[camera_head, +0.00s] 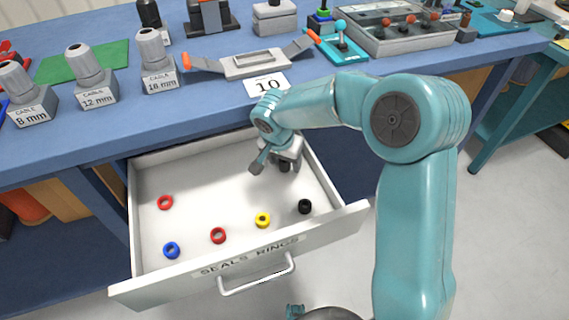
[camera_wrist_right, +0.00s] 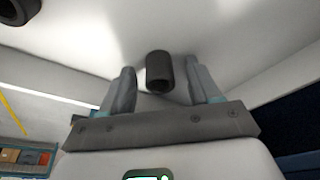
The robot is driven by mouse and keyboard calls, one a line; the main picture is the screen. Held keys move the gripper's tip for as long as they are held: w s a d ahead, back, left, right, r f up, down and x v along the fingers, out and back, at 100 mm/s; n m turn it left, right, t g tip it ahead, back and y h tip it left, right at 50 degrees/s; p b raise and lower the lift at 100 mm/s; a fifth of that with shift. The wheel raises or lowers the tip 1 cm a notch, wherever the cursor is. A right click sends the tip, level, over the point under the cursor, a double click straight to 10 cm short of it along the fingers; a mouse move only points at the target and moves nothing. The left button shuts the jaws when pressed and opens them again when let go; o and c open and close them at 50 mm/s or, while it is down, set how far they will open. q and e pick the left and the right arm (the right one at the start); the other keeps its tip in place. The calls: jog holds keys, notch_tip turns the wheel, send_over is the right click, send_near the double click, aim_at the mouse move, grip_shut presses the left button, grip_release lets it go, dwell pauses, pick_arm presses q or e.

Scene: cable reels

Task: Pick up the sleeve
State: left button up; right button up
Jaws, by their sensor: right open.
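The sleeve is a small dark tube. In the right wrist view the sleeve (camera_wrist_right: 159,72) is between the two fingers of my right gripper (camera_wrist_right: 162,80), with a gap showing on both sides. In the head view the sleeve (camera_head: 285,167) is mostly hidden by the gripper, near the back right of the open drawer. My right gripper (camera_head: 272,163) is open and low over the drawer floor, around the sleeve. I cannot tell whether a finger touches it. My left gripper is not in view.

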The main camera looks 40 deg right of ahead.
jog(key=c, duration=1.1)
